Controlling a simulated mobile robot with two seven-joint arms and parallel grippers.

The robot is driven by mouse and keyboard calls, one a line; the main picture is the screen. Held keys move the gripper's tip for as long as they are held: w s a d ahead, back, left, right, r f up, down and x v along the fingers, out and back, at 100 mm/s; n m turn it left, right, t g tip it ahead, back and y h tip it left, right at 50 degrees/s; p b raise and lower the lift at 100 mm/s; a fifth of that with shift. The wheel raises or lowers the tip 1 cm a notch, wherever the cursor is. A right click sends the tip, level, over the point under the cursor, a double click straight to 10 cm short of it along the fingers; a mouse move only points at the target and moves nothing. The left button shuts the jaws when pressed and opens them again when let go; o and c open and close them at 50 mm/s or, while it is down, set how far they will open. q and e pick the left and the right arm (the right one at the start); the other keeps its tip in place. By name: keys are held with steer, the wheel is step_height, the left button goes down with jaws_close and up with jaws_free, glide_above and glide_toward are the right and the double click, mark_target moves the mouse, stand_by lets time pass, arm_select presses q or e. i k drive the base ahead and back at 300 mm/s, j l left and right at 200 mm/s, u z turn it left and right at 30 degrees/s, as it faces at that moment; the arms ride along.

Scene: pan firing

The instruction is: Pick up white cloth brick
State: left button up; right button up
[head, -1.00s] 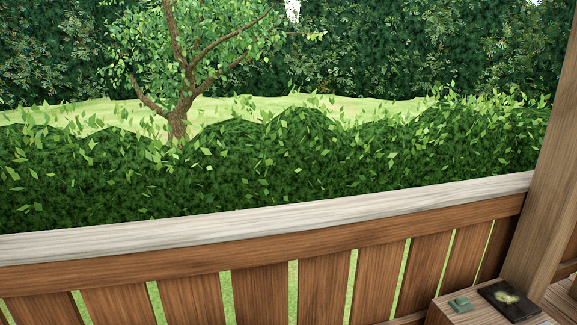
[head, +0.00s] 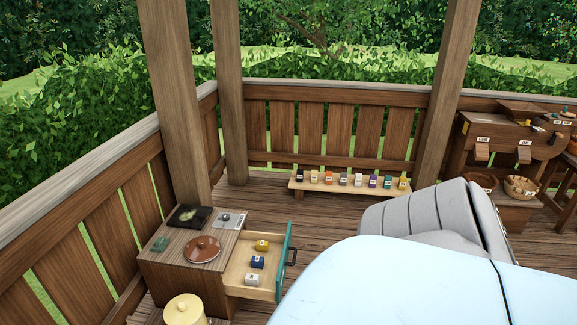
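A small white block (head: 252,279), which looks like the white cloth brick, lies in the open drawer (head: 238,270) of a low wooden cabinet (head: 185,268). It is the nearest of a short row, with a blue block (head: 257,262) and a yellow block (head: 262,245) behind it. It has a dark mark on its side, too small to read. Neither of my grippers is in view.
The drawer's teal front (head: 285,262) sticks out to the right. On the cabinet are a brown round lid (head: 202,249), a dark picture (head: 189,216) and a green piece (head: 160,243). A yellow pot (head: 184,309) stands in front. A pale blue and grey shape hides the lower right.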

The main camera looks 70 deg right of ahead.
mark_target(251, 279)
steer(key=k+z, duration=0.15)
steer(key=z, duration=0.25)
steer(key=k+l+z, duration=0.1)
steer(key=z, duration=1.5)
